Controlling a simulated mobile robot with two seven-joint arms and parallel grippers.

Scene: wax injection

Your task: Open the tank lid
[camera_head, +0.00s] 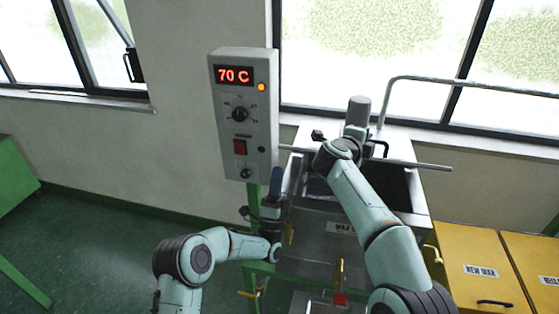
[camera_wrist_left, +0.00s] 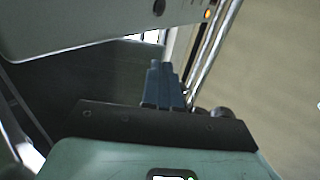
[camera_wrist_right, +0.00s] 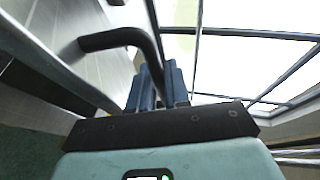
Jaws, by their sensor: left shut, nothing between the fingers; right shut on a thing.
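The wax tank (camera_head: 325,243) stands at centre right with its dark interior (camera_head: 393,185) showing. Its pale lid (camera_head: 401,150) appears raised at the back, against the window side. My left gripper (camera_head: 277,178) is shut and empty, pointing up beside the tank's left side, below the control box. Its fingers also show in the left wrist view (camera_wrist_left: 160,75).
The control box (camera_head: 243,115) reads 70 C on a green post. Yellow bins (camera_head: 478,257) stand right of the tank. A brass valve (camera_head: 340,273) is in front.

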